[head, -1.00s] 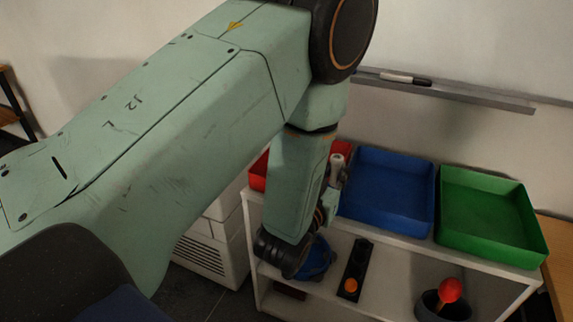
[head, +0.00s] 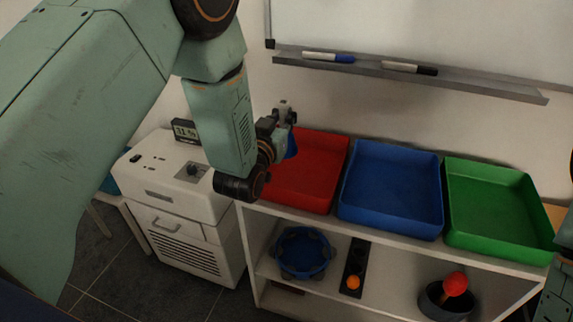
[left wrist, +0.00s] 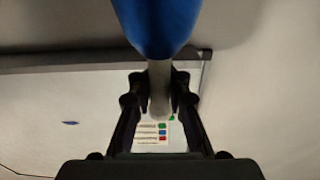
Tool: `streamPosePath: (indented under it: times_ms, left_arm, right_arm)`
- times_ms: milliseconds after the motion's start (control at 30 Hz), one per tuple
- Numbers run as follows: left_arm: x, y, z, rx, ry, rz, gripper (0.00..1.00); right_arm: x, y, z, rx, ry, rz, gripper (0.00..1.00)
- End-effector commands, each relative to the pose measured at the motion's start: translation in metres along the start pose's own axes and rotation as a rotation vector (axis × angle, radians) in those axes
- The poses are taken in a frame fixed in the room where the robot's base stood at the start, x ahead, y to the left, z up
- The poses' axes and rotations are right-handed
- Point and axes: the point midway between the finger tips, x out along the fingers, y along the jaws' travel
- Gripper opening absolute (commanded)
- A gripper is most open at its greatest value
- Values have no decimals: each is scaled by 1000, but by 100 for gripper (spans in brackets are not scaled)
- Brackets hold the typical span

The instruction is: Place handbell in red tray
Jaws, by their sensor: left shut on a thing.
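My left gripper (head: 279,122) is shut on the handbell at the left back part of the red tray (head: 322,190). The handbell's blue bell (head: 291,147) shows partly behind the gripper, over the tray's left part; I cannot tell its height above the tray floor. In the left wrist view, the pale handle (left wrist: 158,88) sits between the two fingers, with the blue bell (left wrist: 158,25) beyond it at the top. The red tray looks empty where it shows; its left part is hidden by my arm. My right gripper is not in view.
The blue tray (head: 393,225) and green tray (head: 500,240) stand to the right on the same white shelf. Below are a blue tambourine (head: 303,252), a black holder with an orange ball (head: 353,282), and a dark pot with a red-headed object (head: 455,284). A white machine (head: 175,180) stands left.

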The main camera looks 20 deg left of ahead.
Motion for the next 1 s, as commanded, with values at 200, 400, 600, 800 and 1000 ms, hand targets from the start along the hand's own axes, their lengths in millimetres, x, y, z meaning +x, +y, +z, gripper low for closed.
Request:
streamPosePath:
  times_ms: [200, 400, 600, 800, 1000]
  left_arm:
    - [3, 10, 16, -1, 0, 23, 0]
    - [1, 15, 54, -1, -1, 28, 0]
    - [1, 14, 74, -1, 1, 26, 0]
    - [2, 12, 92, -1, 1, 24, 0]
    - [3, 10, 112, -1, 3, 22, 0]
  right_arm:
    - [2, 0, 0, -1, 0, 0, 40]
    - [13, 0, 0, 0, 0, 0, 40]
    - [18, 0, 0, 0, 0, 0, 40]
    - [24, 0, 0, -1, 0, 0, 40]
    - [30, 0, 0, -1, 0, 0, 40]
